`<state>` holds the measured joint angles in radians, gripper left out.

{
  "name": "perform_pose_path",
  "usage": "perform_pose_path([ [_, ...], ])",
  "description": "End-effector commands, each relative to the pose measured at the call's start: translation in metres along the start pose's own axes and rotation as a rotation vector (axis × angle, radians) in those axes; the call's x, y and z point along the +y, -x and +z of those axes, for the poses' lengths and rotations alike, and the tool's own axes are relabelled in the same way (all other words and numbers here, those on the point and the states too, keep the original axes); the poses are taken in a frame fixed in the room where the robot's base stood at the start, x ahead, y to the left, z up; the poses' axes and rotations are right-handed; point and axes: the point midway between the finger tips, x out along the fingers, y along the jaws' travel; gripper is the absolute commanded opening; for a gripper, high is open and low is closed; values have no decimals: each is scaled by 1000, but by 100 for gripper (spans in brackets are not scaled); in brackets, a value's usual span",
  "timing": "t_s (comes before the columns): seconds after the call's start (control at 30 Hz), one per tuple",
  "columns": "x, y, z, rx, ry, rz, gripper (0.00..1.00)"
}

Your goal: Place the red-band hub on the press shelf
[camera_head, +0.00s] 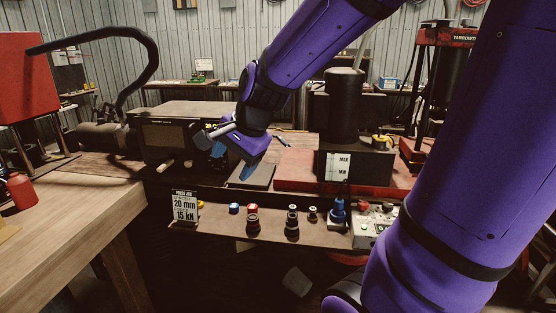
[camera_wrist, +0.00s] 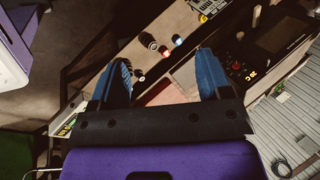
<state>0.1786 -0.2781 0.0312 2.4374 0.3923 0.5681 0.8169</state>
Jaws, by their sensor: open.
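A red-banded piece (camera_head: 253,220), which looks like the red-band hub, stands upright on the front shelf (camera_head: 225,233) between a blue-topped piece (camera_head: 234,208) and a dark, light-ringed piece (camera_head: 292,221). In the wrist view a small red-topped piece (camera_wrist: 164,51) beside a blue one (camera_wrist: 177,40) seems to be the same hub. My gripper (camera_head: 232,163) is above and behind the shelf, apart from the hub. In the wrist view its blue fingers (camera_wrist: 165,80) are spread with nothing between them. I cannot tell for certain which surface is the press shelf.
A "20 mm 15 kN" sign (camera_head: 185,207) stands at the shelf's left end. A smaller piece (camera_head: 312,214), a blue fitting (camera_head: 338,213) and a control box (camera_head: 373,232) stand to the right. A black press-like machine (camera_head: 344,110) rises behind. A wooden bench (camera_head: 60,220) is at left.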

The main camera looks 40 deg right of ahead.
Motion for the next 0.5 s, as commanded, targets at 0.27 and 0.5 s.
perform_pose_path([
  [0.27,45,73,46,31,702,33,72],
  [0.5,86,110,62,66,1147,92,72],
])
